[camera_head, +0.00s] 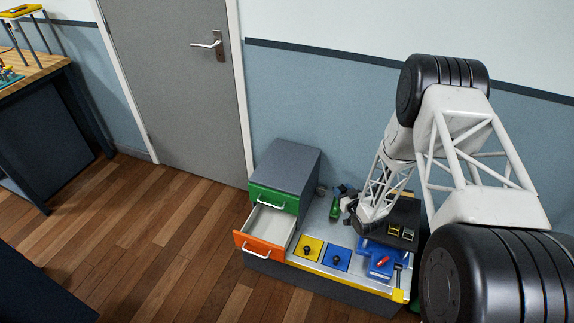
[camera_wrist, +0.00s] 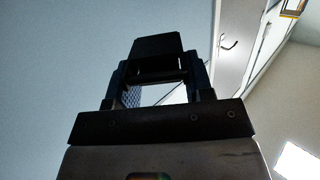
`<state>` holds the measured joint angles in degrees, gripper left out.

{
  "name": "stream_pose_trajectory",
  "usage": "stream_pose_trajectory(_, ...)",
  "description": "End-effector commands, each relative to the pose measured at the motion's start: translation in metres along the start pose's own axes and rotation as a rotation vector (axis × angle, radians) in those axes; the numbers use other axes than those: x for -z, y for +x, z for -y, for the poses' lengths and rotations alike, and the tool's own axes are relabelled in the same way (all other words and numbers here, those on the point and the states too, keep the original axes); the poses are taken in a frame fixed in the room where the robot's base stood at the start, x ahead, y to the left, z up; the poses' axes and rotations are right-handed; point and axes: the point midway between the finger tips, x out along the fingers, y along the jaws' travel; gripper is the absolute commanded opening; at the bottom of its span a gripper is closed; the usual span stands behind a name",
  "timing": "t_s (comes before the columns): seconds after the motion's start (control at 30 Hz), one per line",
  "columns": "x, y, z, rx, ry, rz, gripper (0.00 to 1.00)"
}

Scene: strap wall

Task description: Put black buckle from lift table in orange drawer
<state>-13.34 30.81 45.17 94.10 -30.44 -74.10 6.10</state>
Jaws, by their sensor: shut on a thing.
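The orange drawer (camera_head: 259,245) is pulled open below a green drawer (camera_head: 272,199) in the grey cabinet, and its pale inside looks empty. In the wrist view, my gripper (camera_wrist: 160,72) is shut on a black piece, apparently the black buckle (camera_wrist: 157,45), which sticks out beyond the fingertips. Its full shape is too dark to make out. In the head view the gripper and the buckle are hidden by my arm.
A yellow panel (camera_head: 310,248) and a blue panel (camera_head: 337,257), each with a black knob, lie right of the open drawer. A blue device (camera_head: 379,261) with a red part sits further right. A green-handled tool (camera_head: 335,208) and dark items lie behind. Floor left of the drawer is clear.

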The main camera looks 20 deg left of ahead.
Motion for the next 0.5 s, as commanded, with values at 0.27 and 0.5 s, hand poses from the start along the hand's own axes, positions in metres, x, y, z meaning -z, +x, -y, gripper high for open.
stream_pose_trajectory(0.27,0.017,0.041,0.09,0.27,-0.047,0.014,0.23)
stream_pose_trajectory(0.5,0.023,0.055,0.134,0.403,-0.072,0.024,0.23)
